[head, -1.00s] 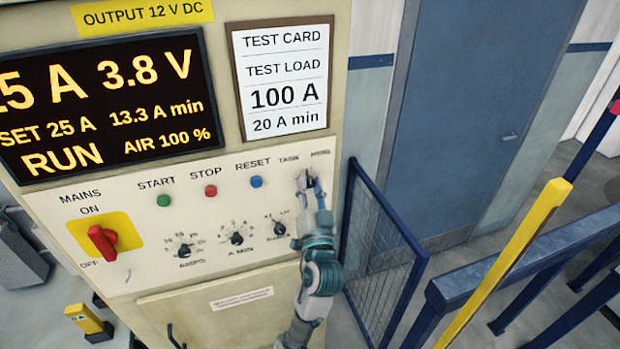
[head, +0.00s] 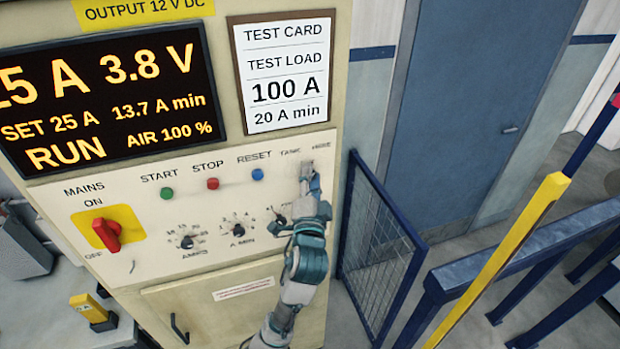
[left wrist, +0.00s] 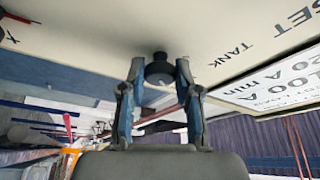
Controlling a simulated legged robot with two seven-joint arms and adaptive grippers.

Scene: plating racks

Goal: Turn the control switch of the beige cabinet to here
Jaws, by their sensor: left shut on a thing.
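The beige cabinet (head: 155,316) fills the left and middle of the head view. Its pale control panel carries the dark control switch, a round knob (left wrist: 159,72) that shows in the left wrist view, near the word TANK. My left gripper (head: 307,176) is at the panel's upper right in the head view, below the TANK label. In the left wrist view its blue fingers (left wrist: 158,82) are shut on the knob, one on each side. In the head view the gripper covers the knob, so its pointer cannot be read. My right gripper is not in view.
Dials for amps (head: 187,240) and A min (head: 238,229) sit left of my arm, with a red mains switch (head: 107,235) farther left. The display (head: 110,95) reads RUN. A blue mesh gate (head: 380,245) and a yellow post (head: 505,255) stand to the right.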

